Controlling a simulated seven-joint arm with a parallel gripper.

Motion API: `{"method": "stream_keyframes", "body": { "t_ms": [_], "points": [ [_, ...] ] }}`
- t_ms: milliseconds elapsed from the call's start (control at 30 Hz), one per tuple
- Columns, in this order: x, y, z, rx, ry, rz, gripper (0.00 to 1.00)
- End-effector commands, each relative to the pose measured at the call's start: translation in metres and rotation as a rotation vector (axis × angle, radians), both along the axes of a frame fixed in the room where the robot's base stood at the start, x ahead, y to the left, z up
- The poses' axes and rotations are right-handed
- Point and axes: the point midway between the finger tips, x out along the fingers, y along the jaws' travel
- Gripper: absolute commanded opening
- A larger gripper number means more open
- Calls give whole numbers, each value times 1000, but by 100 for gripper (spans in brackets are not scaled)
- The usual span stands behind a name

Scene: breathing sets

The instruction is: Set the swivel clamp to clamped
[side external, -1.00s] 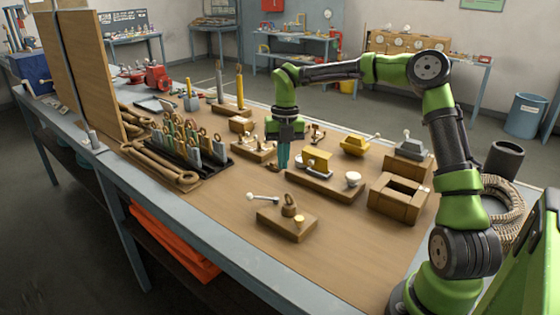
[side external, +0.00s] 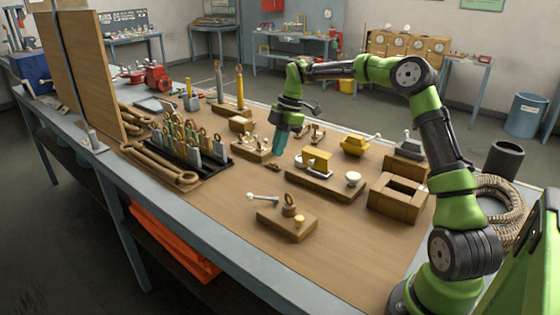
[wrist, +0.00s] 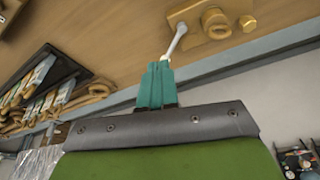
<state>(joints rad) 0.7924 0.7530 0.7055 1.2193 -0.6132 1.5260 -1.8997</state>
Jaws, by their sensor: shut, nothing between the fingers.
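The likely swivel clamp is a wooden block (side external: 287,222) at the front of the bench, with an upright ring, a brass knob (side external: 299,220) and a pale lever (side external: 262,197) pointing left from the ring. In the wrist view the block (wrist: 190,12) is at the top, and its lever (wrist: 178,40) points down toward my fingertips. My gripper (side external: 276,151) has teal fingers, shut and empty, tilted above the bench behind the block. In the wrist view the fingertips (wrist: 158,66) appear near the lever's end, but the side view shows them well apart.
A board with a yellow block and white knob (side external: 353,178) lies right of my gripper. A black rack of ringed tools (side external: 190,150) is left. An open wooden box (side external: 397,197) stands right. Bare bench surrounds the front block.

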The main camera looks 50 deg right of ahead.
Motion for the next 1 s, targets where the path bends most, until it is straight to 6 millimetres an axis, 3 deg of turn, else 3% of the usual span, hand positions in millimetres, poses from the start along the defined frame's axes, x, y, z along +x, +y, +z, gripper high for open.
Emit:
{"method": "stream_keyframes", "body": {
  "t_ms": [167,533,700,1000],
  "points": [
    [1,7,-21,3,3,3,0],
    [8,29,-96,3,3,4,0],
    [17,53,-99,0,0,5,0],
    [21,66,-101,0,1,1,0]
  ]
}}
